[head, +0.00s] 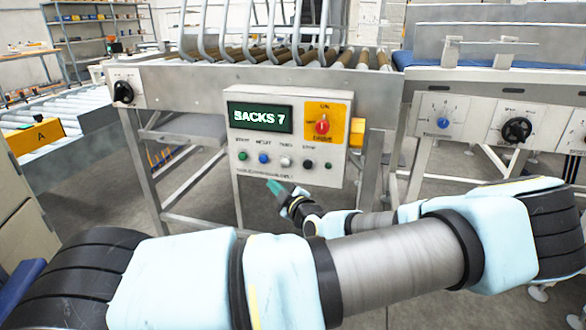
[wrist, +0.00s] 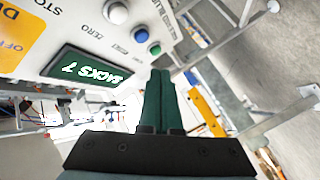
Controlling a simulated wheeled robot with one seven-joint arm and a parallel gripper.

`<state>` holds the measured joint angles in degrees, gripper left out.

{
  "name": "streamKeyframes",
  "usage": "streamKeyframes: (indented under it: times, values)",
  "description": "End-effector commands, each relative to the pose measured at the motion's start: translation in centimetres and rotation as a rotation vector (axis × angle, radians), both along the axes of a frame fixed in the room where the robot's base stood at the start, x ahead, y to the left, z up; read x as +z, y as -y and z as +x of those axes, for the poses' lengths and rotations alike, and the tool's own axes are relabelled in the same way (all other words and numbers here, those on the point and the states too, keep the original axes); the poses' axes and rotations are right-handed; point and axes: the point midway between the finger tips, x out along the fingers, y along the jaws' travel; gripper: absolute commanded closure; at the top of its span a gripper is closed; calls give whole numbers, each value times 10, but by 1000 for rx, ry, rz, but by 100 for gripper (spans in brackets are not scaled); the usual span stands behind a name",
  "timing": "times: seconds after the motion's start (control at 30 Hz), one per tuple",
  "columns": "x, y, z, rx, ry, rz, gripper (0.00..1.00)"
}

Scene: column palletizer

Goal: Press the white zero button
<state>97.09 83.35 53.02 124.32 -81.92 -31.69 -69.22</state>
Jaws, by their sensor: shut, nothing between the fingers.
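A light grey control panel (head: 288,137) shows a row of buttons under a dark display (head: 260,117) reading "SACKS 7". The white zero button (head: 285,162) sits between the blue button (head: 263,158) and the black stop button (head: 308,165). In the wrist view the white button (wrist: 115,12) is near the top edge, with the zero label beside it. My gripper (head: 273,186) has its teal fingers shut together, below the button row and in front of the panel. In the wrist view the fingertips (wrist: 160,70) appear just below the green button (wrist: 155,50). I see no contact.
A red rotary switch (head: 322,125) on a yellow plate is at the panel's upper right. A roller conveyor (head: 260,57) runs above and behind the panel. A second panel with a blue knob (head: 443,123) stands to the right. Metal legs (head: 145,175) flank the panel.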

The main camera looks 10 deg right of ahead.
Motion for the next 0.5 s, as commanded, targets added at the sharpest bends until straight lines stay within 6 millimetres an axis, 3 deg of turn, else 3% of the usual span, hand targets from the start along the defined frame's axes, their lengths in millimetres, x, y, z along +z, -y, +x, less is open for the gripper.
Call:
streamKeyframes:
  times: [0.5]
  values:
    - [1, 4, 4, -4, 14, -5, 100]
